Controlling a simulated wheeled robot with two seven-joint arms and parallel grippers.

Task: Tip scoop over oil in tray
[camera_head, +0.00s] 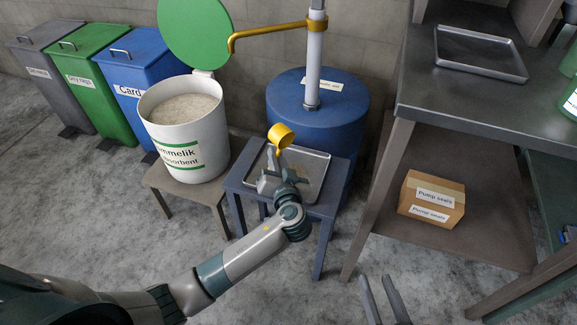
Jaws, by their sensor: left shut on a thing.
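The yellow scoop (281,135) is held over the back part of a metal tray (317,158). My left gripper (271,160) is shut on the scoop, and its fingers hide the handle. The scoop's round cup looks tilted, and I cannot tell whether anything is in it. The tray lies on a small blue-grey stand (328,209). My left gripper and wrist hide part of the tray, and I cannot make out oil in it. My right gripper (376,278) is at the bottom edge, with its two fingers apart and nothing between them.
A white absorbent bucket (184,150) full of pale granules stands left of the tray on a low stool. A blue drum (335,118) with a yellow-spouted pump (268,32) is behind it. A workbench (420,95) with another tray (480,55) and a cardboard box (431,199) is at right.

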